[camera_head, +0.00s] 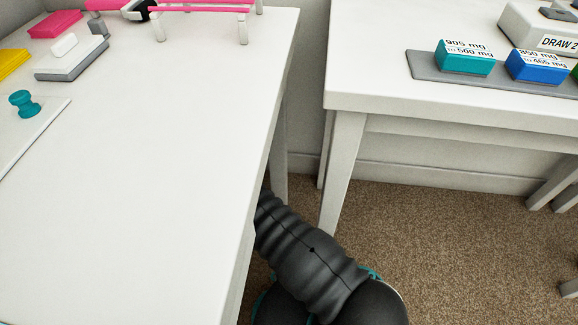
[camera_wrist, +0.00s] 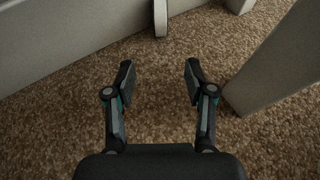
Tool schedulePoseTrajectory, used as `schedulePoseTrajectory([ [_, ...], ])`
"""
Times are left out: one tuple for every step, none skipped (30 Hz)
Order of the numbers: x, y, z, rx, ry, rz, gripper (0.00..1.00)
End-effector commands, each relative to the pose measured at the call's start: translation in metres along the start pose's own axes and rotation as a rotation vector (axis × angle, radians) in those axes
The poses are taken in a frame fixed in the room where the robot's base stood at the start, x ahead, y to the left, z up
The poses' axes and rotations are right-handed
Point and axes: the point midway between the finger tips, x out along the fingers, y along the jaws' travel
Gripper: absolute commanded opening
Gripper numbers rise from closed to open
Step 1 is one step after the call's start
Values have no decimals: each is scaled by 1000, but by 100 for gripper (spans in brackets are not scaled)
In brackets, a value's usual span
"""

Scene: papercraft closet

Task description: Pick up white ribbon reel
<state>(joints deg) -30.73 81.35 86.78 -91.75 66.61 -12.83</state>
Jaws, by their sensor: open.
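No white ribbon reel can be made out in either view. My gripper (camera_wrist: 159,80) shows in the wrist view with its two fingers apart and nothing between them. It points down over brown carpet, near white table legs. In the head view my arm reaches down in the gap between the two white tables, and the gripper itself is hidden there.
A white table (camera_head: 150,150) fills the left, with a teal knob-like piece (camera_head: 24,103), a pink block (camera_head: 55,24) and a pink rack (camera_head: 205,8). A second table (camera_head: 390,75) at right holds a teal block (camera_head: 464,60) and a blue block (camera_head: 538,68). Carpet (camera_head: 450,250) is open at lower right.

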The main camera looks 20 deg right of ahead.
Motion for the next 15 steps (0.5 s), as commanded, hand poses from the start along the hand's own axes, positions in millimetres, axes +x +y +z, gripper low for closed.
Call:
schedulePoseTrajectory([
  [10,-2,0,2,0,-6,54],
  [16,-3,0,3,1,-8,54],
  [24,-4,1,3,0,-11,54],
  [31,-5,1,4,0,-12,54],
  [38,-5,1,5,0,-14,54],
  [46,-6,2,6,0,-16,54],
  [52,-6,2,6,0,-16,54],
  [58,-6,2,7,0,-17,54],
  [64,-6,3,8,0,-18,54],
  [69,-6,2,8,0,-17,54],
  [72,-6,2,7,0,-17,54],
  [77,-6,2,6,0,-16,54],
  [80,-6,2,6,0,-16,54],
  [82,-6,2,6,0,-15,54],
  [83,-6,3,6,0,-14,54],
])
